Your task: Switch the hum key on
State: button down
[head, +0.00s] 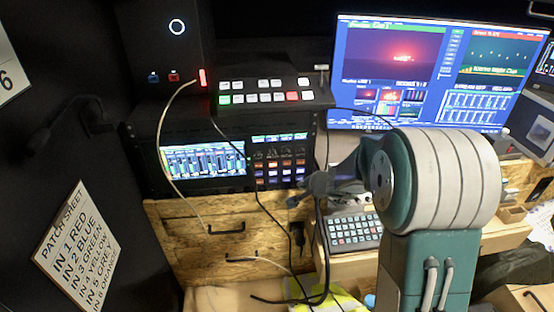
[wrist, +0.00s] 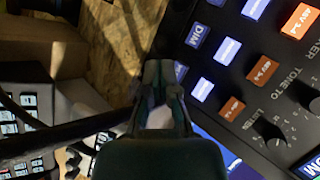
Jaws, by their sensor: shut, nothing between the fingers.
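A dark key panel (head: 280,165) with rows of lit orange and blue keys sits in the rack. It fills the right of the wrist view at a tilt, with a blue DIM key (wrist: 197,37), orange keys (wrist: 262,70) and a knob (wrist: 272,132). I cannot read a hum label on any key. My gripper (wrist: 162,72) is shut and empty. In the wrist view its tips are beside the panel's left edge; whether they touch it I cannot tell. In the head view my gripper (head: 308,187) is dark and small at the panel's lower right.
A switcher (head: 265,95) with lit buttons stands on the rack, left of a large monitor (head: 435,75). A meter screen (head: 203,160) is left of the panel. Wooden drawers (head: 225,240) are below. A keyboard (head: 352,231) lies lower right. Black cables (head: 272,215) hang before the drawers.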

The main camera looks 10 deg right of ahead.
jog(key=shift+w, duration=0.1)
jog(key=shift+w+r, duration=0.1)
jog(key=shift+w, duration=0.2)
jog(key=shift+w, duration=0.25)
dwell(0.7)
jog(key=shift+s, duration=0.7)
jog(key=s, duration=0.6)
dwell(0.4)
